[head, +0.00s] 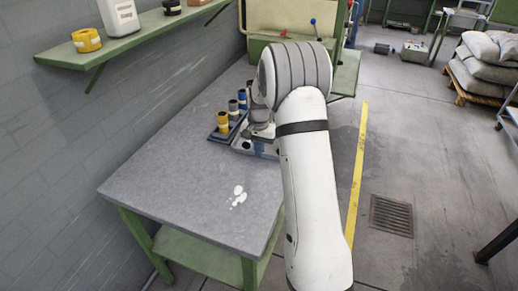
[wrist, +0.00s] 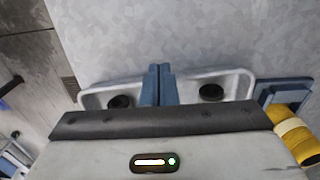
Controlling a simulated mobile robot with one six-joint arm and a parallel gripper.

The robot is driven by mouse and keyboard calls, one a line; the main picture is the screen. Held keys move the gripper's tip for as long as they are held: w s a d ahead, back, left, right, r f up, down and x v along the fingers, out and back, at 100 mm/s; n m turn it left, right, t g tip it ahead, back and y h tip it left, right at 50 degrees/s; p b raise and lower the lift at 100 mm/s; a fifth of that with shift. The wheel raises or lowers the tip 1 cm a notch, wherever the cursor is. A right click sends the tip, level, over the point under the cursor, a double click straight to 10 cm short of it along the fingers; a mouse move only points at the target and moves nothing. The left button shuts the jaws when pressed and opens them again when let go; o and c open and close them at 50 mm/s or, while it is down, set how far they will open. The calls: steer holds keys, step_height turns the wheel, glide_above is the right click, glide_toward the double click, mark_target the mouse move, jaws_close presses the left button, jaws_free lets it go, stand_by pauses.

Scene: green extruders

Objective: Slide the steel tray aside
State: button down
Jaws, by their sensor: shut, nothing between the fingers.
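The steel tray (wrist: 232,76) is a shallow pale metal tray with a raised rim and dark round items in it. In the wrist view it lies across the picture behind my gripper (wrist: 158,70). The two blue fingers are shut against each other with nothing between them. They cross the middle of the tray; I cannot tell whether they touch it. My gripper's body hides the tray's near part. In the head view the tray (head: 242,146) shows only in part on the workbench, beside my arm, which hides the rest.
A dark blue rack (head: 214,138) with yellow, grey and blue containers stands close beside the tray; its edge (wrist: 283,87) shows at the right in the wrist view. The near part of the grey workbench (head: 165,175) is clear except for white spots (head: 238,193). A wall shelf (head: 120,44) hangs at left.

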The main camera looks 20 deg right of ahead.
steer(key=shift+s+a+r+b, duration=0.3)
steer(key=shift+s+a+r, duration=0.35)
steer(key=shift+s+a, duration=0.35)
step_height(320, 180, up, 9)
steer(key=s+a+r+n+t, duration=0.1)
steer(key=s+a+r+n, duration=0.15)
steer(key=s, duration=0.55)
steer(key=s+a+r+n, duration=0.1)
steer(key=s+a+r, duration=0.1)
steer(key=s+r, duration=0.35)
steer(key=s+a+f+n+t, duration=0.1)
steer(key=s+n, duration=0.1)
steer(key=s, duration=0.7)
steer(key=s+a+f+n, duration=0.1)
steer(key=s+f+n, duration=0.1)
steer(key=s, duration=0.6)
steer(key=shift+s+t, duration=0.4)
